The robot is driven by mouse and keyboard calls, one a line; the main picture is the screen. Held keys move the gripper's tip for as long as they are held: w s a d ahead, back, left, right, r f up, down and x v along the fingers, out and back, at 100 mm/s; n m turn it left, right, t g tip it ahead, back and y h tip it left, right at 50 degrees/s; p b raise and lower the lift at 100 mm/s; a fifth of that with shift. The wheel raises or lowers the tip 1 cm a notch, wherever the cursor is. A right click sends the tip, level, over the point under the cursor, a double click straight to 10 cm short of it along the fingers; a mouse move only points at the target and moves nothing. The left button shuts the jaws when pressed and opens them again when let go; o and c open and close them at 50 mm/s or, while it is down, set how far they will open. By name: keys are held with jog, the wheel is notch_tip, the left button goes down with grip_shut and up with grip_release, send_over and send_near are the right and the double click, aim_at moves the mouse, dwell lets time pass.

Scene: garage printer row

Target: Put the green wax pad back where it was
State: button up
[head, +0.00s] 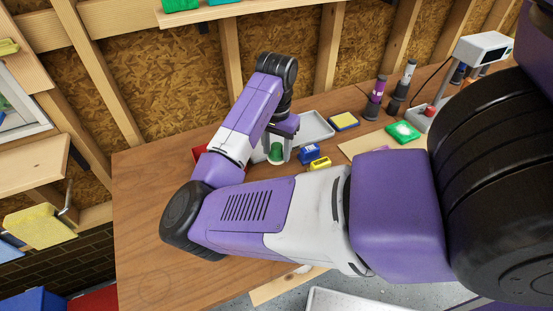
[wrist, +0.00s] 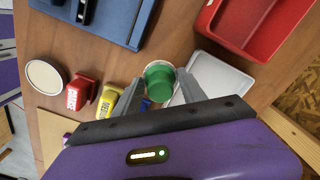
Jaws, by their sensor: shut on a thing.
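My gripper (wrist: 158,92) points down over the wooden bench, shut on a rounded green thing (wrist: 159,82) with a pale rim. In the head view the green thing (head: 276,153) shows between the fingers, just above or on the bench; I cannot tell whether it touches. I cannot tell for certain that it is the green wax pad. A flat green piece with a white patch (head: 403,131) lies farther right, away from my gripper. A grey-white tray (wrist: 222,76) lies right beside the held thing in the wrist view and behind it in the head view (head: 316,127).
Small blue (head: 308,153) and yellow (head: 320,164) blocks stand close to my gripper. A red block (wrist: 80,94), a white round lid (wrist: 45,77), a red bin (wrist: 245,28) and a blue case (wrist: 110,18) are around. A yellow-topped pad (head: 344,121) lies behind.

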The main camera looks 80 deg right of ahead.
aim_at(277, 160)
jog(key=shift+f, duration=2.3)
jog(key=shift+f, duration=0.1)
jog(key=o, duration=0.9)
notch_tip(277, 160, up, 12)
jog(key=shift+r+b, duration=0.1)
jog(key=shift+b, duration=0.2)
